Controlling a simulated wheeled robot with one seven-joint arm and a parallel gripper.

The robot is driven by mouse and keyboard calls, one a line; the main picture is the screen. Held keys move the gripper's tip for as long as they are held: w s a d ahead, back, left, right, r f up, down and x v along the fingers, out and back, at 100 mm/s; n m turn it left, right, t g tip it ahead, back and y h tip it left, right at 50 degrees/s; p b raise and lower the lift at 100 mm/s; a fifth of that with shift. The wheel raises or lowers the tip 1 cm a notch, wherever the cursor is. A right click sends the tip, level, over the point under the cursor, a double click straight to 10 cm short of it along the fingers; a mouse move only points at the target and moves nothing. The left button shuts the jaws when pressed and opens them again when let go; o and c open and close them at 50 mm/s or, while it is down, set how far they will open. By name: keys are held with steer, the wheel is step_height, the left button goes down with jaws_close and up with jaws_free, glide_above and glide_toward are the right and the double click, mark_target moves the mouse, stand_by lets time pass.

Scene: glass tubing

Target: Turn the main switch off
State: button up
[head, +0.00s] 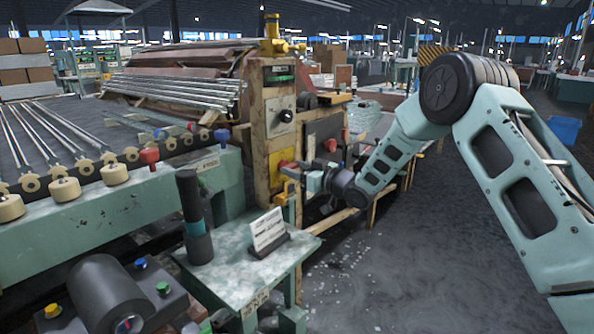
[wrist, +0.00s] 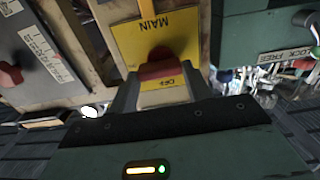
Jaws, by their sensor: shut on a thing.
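The main switch has a red handle (wrist: 158,67) on a yellow plate (wrist: 150,38). In the head view my gripper (head: 308,175) reaches the front of the tan machine panel (head: 268,135) from the right. There the yellow plate (head: 281,157) is partly visible, and my gripper covers much of the switch. The handle's exact turn is hard to tell.
A grey panel with another red knob (wrist: 10,76) is beside the switch in the wrist view. A green box (wrist: 265,40) is on the other side. A small green table (head: 225,252) with a sign (head: 267,230) stands in front. Open floor (head: 400,270) lies to the right.

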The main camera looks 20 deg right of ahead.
steer(key=n+b, duration=1.7)
steer(key=shift+s+a+f+n+b, duration=0.15)
steer(key=shift+s+a+n+b, duration=0.05)
steer(key=shift+a+n+b, duration=0.1)
stand_by(0.3)
steer(key=o, duration=1)
steer(key=shift+s+d, duration=0.1)
steer(key=shift+d, duration=0.05)
